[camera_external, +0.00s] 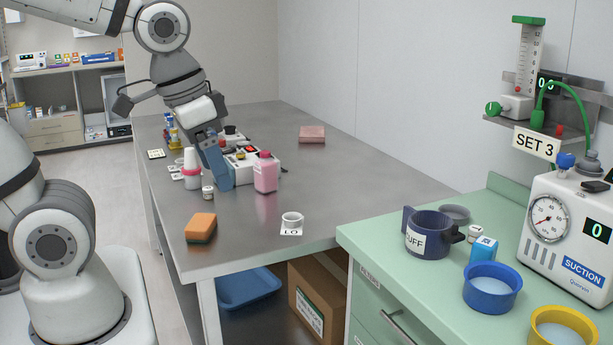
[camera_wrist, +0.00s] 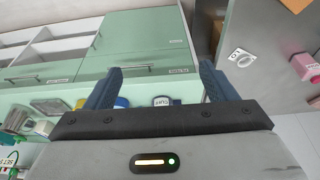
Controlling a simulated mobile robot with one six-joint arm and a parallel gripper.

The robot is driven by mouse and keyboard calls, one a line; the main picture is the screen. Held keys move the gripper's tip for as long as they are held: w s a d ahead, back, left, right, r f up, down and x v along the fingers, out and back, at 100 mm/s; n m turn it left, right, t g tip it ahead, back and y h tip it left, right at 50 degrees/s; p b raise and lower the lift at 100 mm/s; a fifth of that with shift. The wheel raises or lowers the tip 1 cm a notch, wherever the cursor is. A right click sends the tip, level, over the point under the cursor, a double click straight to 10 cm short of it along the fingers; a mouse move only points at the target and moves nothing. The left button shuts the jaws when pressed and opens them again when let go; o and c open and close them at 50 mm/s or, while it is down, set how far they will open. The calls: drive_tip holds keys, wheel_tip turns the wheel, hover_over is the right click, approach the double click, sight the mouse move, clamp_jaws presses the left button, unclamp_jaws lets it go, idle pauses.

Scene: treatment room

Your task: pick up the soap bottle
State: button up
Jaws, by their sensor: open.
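The soap bottle, which I take to be the pink bottle with a pink cap (camera_external: 265,176), stands upright on the grey metal table in the external view. In the wrist view a pink bottle-like shape (camera_wrist: 305,66) shows at the right edge, partly cut off. My gripper (camera_external: 220,178), with blue fingers, is over the table to the left of the bottle and apart from it. In the wrist view my gripper (camera_wrist: 160,82) has its two fingers spread wide with nothing between them.
On the metal table (camera_external: 330,180) are an orange sponge (camera_external: 201,227), a white cup (camera_external: 292,220), a pinkish block (camera_external: 312,133), a white-and-pink item (camera_external: 192,172) and a white device behind the bottle. A green counter (camera_external: 390,270) with a dark mug (camera_external: 428,235) stands right.

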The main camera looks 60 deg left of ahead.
sight(262, 160)
drive_tip(key=w+a+f+n+b, duration=0.1)
drive_tip(key=w+a+f+b, duration=0.15)
drive_tip(key=w+a, duration=1.9)
drive_tip(key=shift+n+t+y, duration=0.5)
drive_tip(key=shift+n+t, duration=0.1)
drive_tip(key=shift+n, duration=0.1)
drive_tip(key=a+f, duration=0.5)
drive_tip(key=a, duration=0.5)
drive_tip(key=w+a+f+b, duration=0.1)
drive_tip(key=a+f, duration=0.4)
drive_tip(key=a, duration=0.5)
drive_tip(key=w+a+f+b, duration=0.1)
drive_tip(key=a+f, duration=0.4)
drive_tip(key=a, duration=0.6)
drive_tip(key=shift+w, duration=0.25)
drive_tip(key=x, duration=0.2)
drive_tip(key=p+x, duration=0.1)
drive_tip(key=x, duration=0.2)
drive_tip(key=p+x, duration=0.1)
drive_tip(key=x, duration=0.1)
drive_tip(key=shift+w+f, duration=0.1)
drive_tip(key=shift+w, duration=0.3)
drive_tip(key=c, duration=1.3)
